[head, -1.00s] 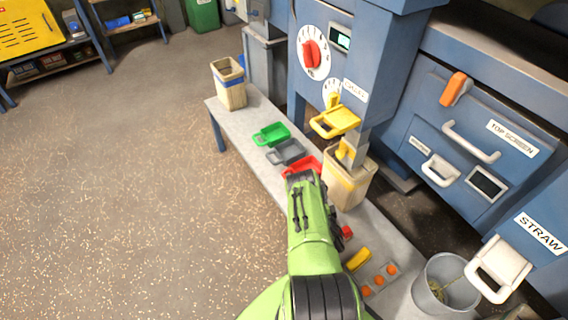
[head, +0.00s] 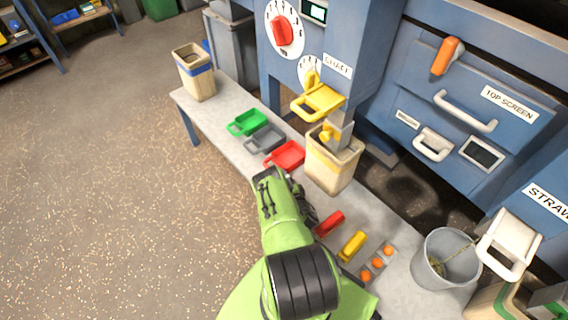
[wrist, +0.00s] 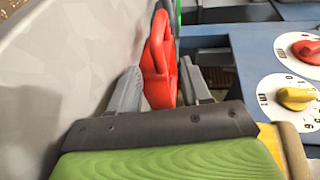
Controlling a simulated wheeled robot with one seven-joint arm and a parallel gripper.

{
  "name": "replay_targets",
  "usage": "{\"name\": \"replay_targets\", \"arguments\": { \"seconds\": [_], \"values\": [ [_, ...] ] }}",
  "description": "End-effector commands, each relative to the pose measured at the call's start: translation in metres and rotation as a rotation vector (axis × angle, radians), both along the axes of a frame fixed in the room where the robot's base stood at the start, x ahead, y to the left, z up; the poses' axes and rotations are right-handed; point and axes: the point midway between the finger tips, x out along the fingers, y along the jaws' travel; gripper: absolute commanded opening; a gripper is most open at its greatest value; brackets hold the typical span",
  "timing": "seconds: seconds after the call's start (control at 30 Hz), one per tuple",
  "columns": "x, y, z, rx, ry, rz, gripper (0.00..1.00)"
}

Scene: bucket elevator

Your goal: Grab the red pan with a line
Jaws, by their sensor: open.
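The red pan (head: 286,154) lies on the grey bench, in a row with a grey pan and a green pan, its handle toward the bench's front edge. No line on it can be made out. My gripper (head: 268,173) is just in front of the red pan in the head view, its fingers hard to see there. In the wrist view the two grey fingers of my gripper (wrist: 160,88) are apart, with the red pan (wrist: 161,62) showing between and beyond them. I cannot tell whether they touch it.
The grey pan (head: 265,139) and green pan (head: 247,122) sit beyond the red one. A beige bin (head: 331,172) stands close to its right, under a yellow scoop-like part (head: 318,102). Red and yellow blocks (head: 352,245) and a grey bucket (head: 443,262) are on the near bench.

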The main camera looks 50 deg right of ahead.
Motion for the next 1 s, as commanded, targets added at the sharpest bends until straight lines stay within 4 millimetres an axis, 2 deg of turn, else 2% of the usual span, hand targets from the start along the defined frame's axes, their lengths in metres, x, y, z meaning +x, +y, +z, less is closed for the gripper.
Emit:
{"name": "replay_targets", "arguments": {
  "seconds": [0.03, 0.17, 0.4, 0.7, 1.0],
  "values": [
    [0.009, -0.005, -0.008, -0.004, -0.001, 0.004, 0.48],
    [0.024, -0.014, -0.009, -0.001, 0.0, 0.002, 0.48],
    [0.025, -0.016, -0.007, 0.001, 0.001, 0.0, 0.46],
    [0.025, -0.016, -0.007, 0.001, 0.001, 0.0, 0.0],
    [0.025, -0.016, -0.006, 0.0, 0.001, 0.0, 0.0]
  ]
}}
